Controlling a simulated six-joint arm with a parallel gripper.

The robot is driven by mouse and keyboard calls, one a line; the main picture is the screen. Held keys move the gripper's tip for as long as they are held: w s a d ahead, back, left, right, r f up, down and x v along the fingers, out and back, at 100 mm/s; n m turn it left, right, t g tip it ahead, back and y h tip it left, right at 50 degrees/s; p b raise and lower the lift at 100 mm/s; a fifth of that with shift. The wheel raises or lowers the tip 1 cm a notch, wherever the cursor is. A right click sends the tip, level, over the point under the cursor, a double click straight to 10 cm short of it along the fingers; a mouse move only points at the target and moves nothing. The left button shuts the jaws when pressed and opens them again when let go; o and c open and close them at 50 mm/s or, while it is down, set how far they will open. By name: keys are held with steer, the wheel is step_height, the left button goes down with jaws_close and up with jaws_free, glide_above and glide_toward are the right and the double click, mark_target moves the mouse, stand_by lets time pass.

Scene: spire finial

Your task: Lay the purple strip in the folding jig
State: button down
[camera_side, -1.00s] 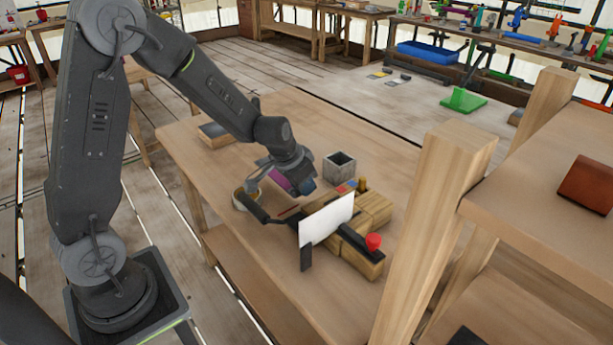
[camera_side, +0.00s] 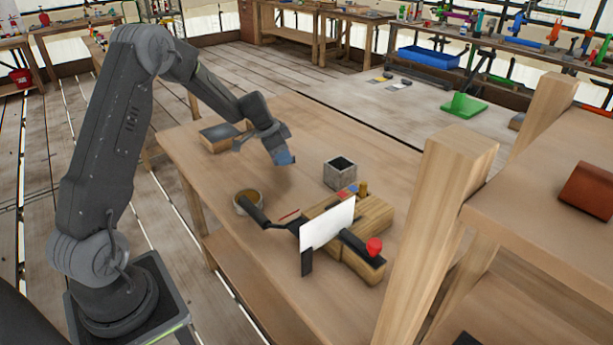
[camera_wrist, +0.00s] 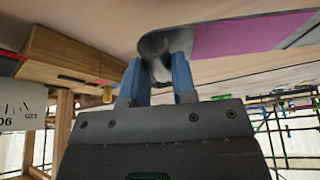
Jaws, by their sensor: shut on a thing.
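My gripper (camera_side: 281,159) is above the table, left of and behind the folding jig. In the wrist view its blue fingers (camera_wrist: 160,72) are shut on the rounded grey end of a piece bearing the purple strip (camera_wrist: 250,33). The strip reaches out to the right of the fingers, apart from the jig. I cannot make out the strip in the side view. The folding jig (camera_side: 372,210) has wooden blocks, a black arm with a red knob (camera_side: 374,246), and an upright white plate (camera_side: 327,224). The plate's number scale (camera_wrist: 22,108) shows in the wrist view.
A grey square cup (camera_side: 340,172) stands behind the jig. A round tan-rimmed dish (camera_side: 247,203) is at the jig's left, beside a black handle (camera_side: 262,214). A dark-topped box (camera_side: 222,137) sits at the table's far left. A wooden post (camera_side: 445,215) stands at right.

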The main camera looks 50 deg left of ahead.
glide_above(311, 188)
steer(key=s, duration=0.1)
steer(key=f, duration=0.3)
steer(key=shift+s+a+f, duration=0.15)
steer(key=shift+a+f, duration=0.2)
steer(key=shift+f, duration=2.1)
steer(key=shift+f, duration=0.15)
steer(key=c, duration=0.9)
jaws_free()
